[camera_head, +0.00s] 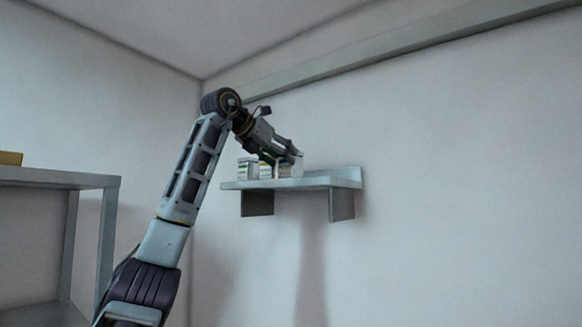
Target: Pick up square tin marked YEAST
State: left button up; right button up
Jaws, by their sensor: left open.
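Several small square tins stand in a row on a wall shelf (328,179). The left tin (248,169) is pale with a dark green band, and a middle tin (266,171) has a yellow-green band. Another tin (284,170) stands partly behind my gripper. The tins are too small to read, so I cannot tell which is marked YEAST. My left gripper (294,156) is open at the right end of the row, over and in front of the tins. A pale shape at its fingertips is partly hidden, and I cannot tell whether they touch it. My right gripper is out of view.
The right part of the wall shelf is bare. A long ledge (400,45) runs along the wall above the shelf. The space right of the shelf is clear.

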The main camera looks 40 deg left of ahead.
pick_arm(q)
jog(key=shift+p+x, duration=0.75)
jog(key=shift+x, duration=1.9)
jog(key=shift+r, duration=0.1)
jog(key=c, duration=0.8)
jog(key=shift+r, duration=0.1)
jog(key=shift+r, duration=4.9)
